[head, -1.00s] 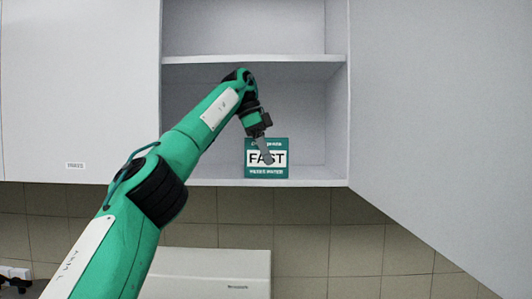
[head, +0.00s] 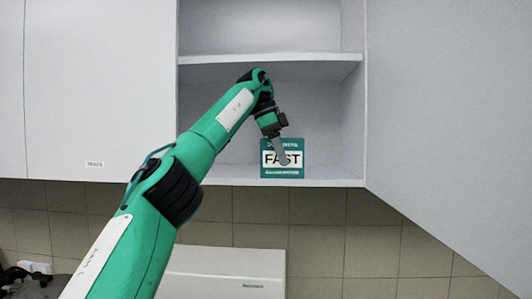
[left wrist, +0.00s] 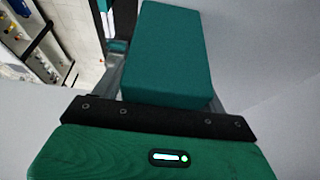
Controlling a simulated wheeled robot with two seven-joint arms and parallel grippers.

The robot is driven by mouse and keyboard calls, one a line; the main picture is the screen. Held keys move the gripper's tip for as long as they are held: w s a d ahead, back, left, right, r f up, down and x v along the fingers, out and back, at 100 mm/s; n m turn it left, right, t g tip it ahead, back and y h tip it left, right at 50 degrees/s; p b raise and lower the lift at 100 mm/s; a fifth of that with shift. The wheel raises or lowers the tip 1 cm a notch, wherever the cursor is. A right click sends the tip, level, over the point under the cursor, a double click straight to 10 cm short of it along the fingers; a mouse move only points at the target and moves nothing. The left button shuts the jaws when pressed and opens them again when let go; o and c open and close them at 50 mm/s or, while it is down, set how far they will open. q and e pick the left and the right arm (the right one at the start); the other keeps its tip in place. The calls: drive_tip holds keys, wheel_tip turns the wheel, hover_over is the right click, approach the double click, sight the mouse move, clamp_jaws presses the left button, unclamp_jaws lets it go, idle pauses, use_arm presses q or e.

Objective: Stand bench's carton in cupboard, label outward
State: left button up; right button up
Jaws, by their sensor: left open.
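The teal carton (head: 295,170) stands upright on the lower shelf of the open cupboard (head: 225,181), near its front edge. Its label, with "FAST" on a white band, faces outward. My left gripper (head: 281,155) is open at the carton, and a grey finger crosses in front of part of the label. In the left wrist view, a plain teal face of the carton (left wrist: 168,50) lies between the spread fingers. I cannot tell whether the fingers touch it. My right gripper is in neither view.
A middle shelf (head: 270,58) is above the carton. A door panel (head: 450,110) spans the right, and a labelled panel (head: 90,90) covers the left. A white appliance (head: 225,270) is below. The shelf beside the carton is clear.

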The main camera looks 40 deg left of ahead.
use_arm(q)
drive_tip(key=shift+r, duration=0.15)
drive_tip(key=shift+s+a+r, duration=0.15)
drive_tip(key=shift+r, duration=0.3)
drive_tip(key=s+a, duration=0.2)
drive_tip(key=a, duration=0.1)
drive_tip(key=s+a, duration=0.2)
drive_tip(key=a, duration=0.2)
drive_tip(key=s+a, duration=0.2)
drive_tip(key=a, duration=0.1)
drive_tip(key=shift+s+a, duration=0.15)
drive_tip(key=shift+a, duration=0.05)
drive_tip(key=shift+d, duration=0.1)
